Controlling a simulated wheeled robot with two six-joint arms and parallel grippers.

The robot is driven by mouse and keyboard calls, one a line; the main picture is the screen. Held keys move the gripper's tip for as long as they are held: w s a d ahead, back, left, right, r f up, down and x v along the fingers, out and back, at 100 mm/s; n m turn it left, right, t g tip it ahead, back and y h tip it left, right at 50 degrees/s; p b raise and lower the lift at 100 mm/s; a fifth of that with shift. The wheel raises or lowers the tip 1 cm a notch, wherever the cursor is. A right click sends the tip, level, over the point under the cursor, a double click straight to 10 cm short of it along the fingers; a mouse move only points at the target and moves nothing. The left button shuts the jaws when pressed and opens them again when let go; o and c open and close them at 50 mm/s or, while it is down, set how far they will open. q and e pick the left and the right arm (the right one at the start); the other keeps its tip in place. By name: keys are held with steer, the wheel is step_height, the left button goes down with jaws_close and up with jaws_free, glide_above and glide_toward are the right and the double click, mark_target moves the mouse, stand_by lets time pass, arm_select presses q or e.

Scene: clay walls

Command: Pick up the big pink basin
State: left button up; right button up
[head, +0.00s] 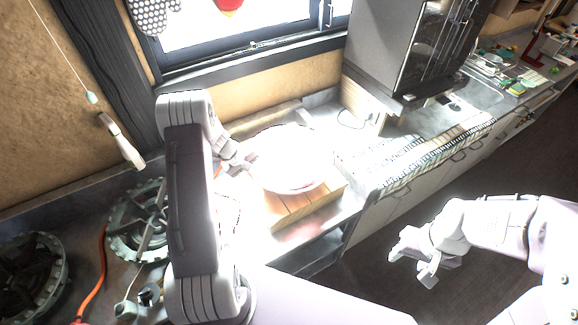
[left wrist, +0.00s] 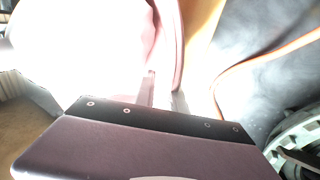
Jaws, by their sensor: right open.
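My left gripper (head: 249,163) is at the basin's left side. In the left wrist view, the two fingers (left wrist: 163,93) are close together, with the basin's pink wall (left wrist: 168,35) between them; they look shut on it, though glare hides the exact contact. My right gripper (head: 417,262) is open and empty, over the dark floor, away from the counter.
A gas burner (head: 135,222) and an orange hose (head: 96,280) are at the left. A dish rack (head: 425,155) and a dark-fronted cabinet (head: 440,45) stand to the right. The window is behind.

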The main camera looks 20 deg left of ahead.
mark_target(261, 178)
arm_select(q)
steer(key=x, duration=0.4)
steer(key=shift+s+d+p, duration=0.2)
steer(key=shift+s+p, duration=0.1)
steer(key=shift+s, duration=0.05)
steer(key=shift+w+f, duration=0.2)
steer(key=shift+f, duration=0.05)
steer(key=shift+s+r, duration=0.1)
jaws_close()
stand_by(0.7)
